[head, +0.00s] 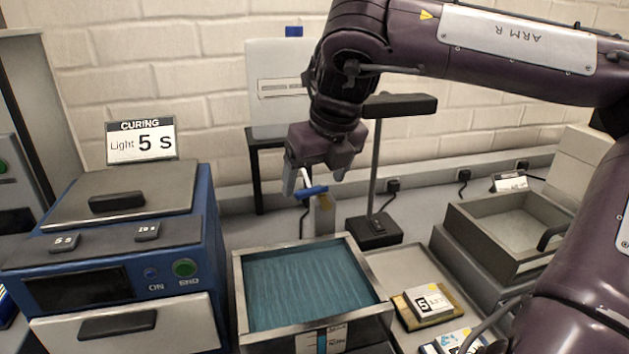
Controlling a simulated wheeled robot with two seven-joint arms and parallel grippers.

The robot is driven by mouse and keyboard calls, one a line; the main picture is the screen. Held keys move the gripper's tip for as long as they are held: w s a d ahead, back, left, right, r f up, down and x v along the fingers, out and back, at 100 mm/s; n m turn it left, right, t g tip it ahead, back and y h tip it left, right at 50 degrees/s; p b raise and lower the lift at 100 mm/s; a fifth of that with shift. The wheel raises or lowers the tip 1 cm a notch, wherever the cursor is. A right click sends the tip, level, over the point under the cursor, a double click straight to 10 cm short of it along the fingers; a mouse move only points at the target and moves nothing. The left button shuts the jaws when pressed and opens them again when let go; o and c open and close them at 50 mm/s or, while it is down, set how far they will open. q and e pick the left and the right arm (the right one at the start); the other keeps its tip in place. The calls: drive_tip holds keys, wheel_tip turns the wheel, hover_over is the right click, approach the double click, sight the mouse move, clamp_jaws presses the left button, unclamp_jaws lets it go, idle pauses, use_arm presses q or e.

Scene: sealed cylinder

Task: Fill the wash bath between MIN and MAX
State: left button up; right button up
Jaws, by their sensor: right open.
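The wash bath (241,300) is a square metal tub at the front centre. Blue-teal liquid (305,285) covers its inside. A small level gauge (321,340) with a blue strip is on its front wall; its marks are too small to read and its lower part is cut off. Behind the bath stands a pale tap post (323,217) with a blue lever (312,192). My right gripper (314,178) is open, pointing down just above the lever, its fingers on either side of it. I cannot tell whether they touch it. My left gripper is not in view.
A blue curing unit (205,240) with a drawer stands left. A black lamp stand (373,225) is close to my right gripper. At right are a grey open tray (515,230) and a flat tray (388,262) with a labelled block (425,303). My right arm spans the upper right.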

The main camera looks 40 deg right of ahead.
drive_tip(key=shift+w+f, duration=0.3)
drive_tip(key=shift+f, duration=0.25)
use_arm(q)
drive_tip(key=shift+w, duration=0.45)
use_arm(e)
drive_tip(key=shift+s, duration=0.1)
